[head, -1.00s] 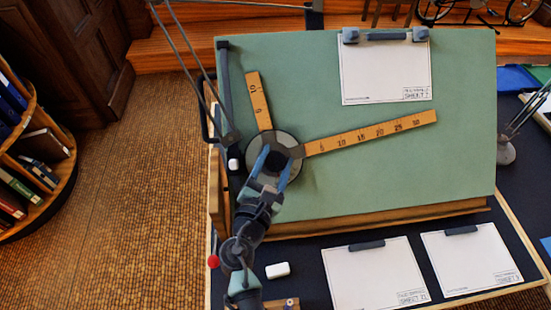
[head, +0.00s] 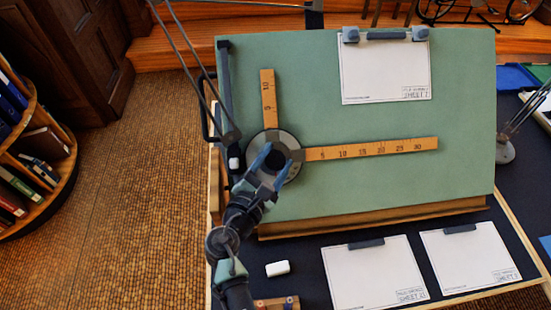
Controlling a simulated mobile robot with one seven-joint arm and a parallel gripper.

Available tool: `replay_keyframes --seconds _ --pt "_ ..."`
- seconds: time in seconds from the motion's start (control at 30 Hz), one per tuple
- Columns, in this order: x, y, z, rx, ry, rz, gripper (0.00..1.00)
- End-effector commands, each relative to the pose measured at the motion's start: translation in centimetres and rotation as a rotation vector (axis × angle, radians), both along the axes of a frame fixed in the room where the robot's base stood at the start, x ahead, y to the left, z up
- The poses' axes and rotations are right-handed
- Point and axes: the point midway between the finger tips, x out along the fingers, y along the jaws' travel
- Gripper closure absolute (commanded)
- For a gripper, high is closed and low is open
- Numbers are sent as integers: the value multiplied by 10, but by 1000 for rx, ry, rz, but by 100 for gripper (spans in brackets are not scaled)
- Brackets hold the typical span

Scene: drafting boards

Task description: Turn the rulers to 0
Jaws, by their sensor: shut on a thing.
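Two wooden rulers meet at a round drafting head (head: 290,171) on the green board (head: 380,185). The long ruler (head: 370,149) points right, close to level with the board's lower edge but rising slightly. The short ruler (head: 268,98) points up, nearly upright in the picture. My gripper (head: 270,157) is shut on the dark hub in the middle of the drafting head, with a blue finger on each side of it. The gripper covers part of the head, and the angle scale is too small to read.
A sheet (head: 385,75) is clipped at the board's top right. Two more sheets (head: 374,275) lie on the dark desk below, beside a white eraser (head: 277,268). A lamp (head: 505,150) stands at the right. Thin rods run along the board's left side.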

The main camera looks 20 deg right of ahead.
Motion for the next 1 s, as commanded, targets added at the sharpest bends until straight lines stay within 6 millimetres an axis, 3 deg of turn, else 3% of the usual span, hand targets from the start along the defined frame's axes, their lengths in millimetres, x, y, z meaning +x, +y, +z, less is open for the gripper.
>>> replay_keyframes --seconds 0.13,0.17,0.3,0.67,1.0 --pt "1 1 1 7 -7 2 100" --pt "1 1 1 7 -7 2 38" --pt "1 1 1 4 -5 2 13" --pt "-2 3 1 1 -2 2 12" --pt "-44 49 7 2 -2 6 12"
